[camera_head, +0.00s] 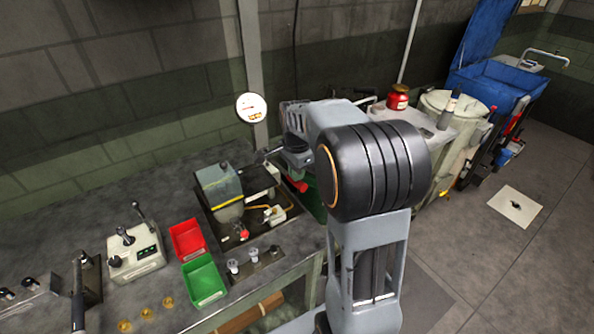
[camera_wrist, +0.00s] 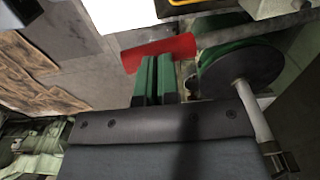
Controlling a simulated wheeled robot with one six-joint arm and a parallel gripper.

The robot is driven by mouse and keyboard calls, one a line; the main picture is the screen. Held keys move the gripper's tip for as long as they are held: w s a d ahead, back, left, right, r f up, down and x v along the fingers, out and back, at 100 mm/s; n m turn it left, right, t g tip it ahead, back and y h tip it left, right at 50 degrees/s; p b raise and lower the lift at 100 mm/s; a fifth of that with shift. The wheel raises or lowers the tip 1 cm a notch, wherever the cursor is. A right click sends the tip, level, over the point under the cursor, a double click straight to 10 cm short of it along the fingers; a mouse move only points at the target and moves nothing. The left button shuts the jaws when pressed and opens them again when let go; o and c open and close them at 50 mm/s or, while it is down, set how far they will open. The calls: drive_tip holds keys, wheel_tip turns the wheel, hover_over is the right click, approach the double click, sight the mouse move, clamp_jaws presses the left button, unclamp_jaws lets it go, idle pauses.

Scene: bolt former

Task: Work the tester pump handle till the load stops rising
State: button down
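The pump handle's red grip (camera_head: 297,185) shows beside my arm in the head view. In the wrist view the red grip (camera_wrist: 178,47) lies across the picture at my fingertips, with a grey bar (camera_wrist: 240,32) running right from it. My gripper (camera_wrist: 157,60) has its two green-faced fingers close together, their tips overlapping the grip; whether they touch it is unclear. My arm hides the gripper in the head view.
Red (camera_head: 187,239) and green (camera_head: 205,281) bins stand front left of the tester, beside a lever control box (camera_head: 136,250). A red can (camera_head: 398,97) and blue cart (camera_head: 497,84) stand right. The right floor is mostly open.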

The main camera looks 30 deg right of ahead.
wheel_tip(320, 180, down, 7)
drive_tip(key=b, duration=0.4)
drive_tip(key=shift+f+b, duration=0.2)
drive_tip(key=shift+b, duration=0.1)
idle(0.3)
wheel_tip(320, 180, up, 12)
drive_tip(key=p, duration=0.9)
drive_tip(key=shift+f, duration=0.2)
idle(1.0)
